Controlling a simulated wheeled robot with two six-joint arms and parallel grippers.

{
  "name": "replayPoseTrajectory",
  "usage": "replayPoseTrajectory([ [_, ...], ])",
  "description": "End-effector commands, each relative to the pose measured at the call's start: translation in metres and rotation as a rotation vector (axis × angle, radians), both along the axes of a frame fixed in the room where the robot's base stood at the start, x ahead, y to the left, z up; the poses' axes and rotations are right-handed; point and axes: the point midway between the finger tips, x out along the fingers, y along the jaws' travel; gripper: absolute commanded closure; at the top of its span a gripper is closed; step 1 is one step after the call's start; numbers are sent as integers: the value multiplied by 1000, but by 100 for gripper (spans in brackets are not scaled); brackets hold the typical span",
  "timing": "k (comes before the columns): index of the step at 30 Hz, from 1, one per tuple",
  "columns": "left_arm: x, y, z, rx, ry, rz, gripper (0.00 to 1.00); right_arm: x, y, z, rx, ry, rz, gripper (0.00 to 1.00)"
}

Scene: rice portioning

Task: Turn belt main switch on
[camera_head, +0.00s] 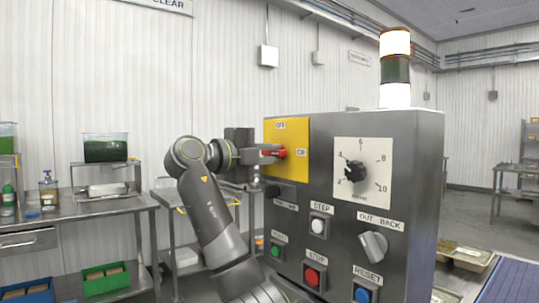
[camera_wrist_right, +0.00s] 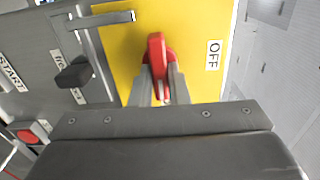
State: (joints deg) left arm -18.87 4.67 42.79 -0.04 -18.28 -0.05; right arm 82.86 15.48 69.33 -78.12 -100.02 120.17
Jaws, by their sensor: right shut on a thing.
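The belt main switch is a red handle (camera_head: 272,153) on a yellow plate (camera_head: 297,135) at the top left of the grey control box. An OFF label (camera_head: 281,125) sits above it and an ON label (camera_head: 301,152) to its right. The handle lies level, in line with ON. My right gripper (camera_head: 262,154) reaches it from the left. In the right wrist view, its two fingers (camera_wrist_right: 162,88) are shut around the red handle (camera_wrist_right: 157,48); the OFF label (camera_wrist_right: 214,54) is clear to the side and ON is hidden. My left gripper is out of view.
The control box (camera_head: 425,200) also carries a numbered dial (camera_head: 356,171), a grey selector (camera_head: 373,246), a black knob and several push buttons. A signal lamp (camera_head: 395,68) stands on top. Steel tables (camera_head: 75,210) stand at left; a blue belt (camera_head: 515,283) is at lower right.

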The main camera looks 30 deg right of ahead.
Motion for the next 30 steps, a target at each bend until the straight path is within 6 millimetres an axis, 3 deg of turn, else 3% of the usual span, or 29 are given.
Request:
replayPoseTrajectory([
  [5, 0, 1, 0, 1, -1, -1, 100, 0, 0, -2, 3, -1, -1, 100],
  [6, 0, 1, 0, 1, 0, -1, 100, 0, 0, -2, 3, -1, -1, 80],
  [10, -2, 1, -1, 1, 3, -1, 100, 0, 0, -1, 2, 0, -1, 64],
  [22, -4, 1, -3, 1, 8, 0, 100, 0, 9, -1, 1, 0, 1, 64],
  [26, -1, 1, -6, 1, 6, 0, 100, -2, 31, -2, 2, 1, 3, 64],
  [30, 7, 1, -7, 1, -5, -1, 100, -4, 65, -2, 2, 1, 5, 64],
])
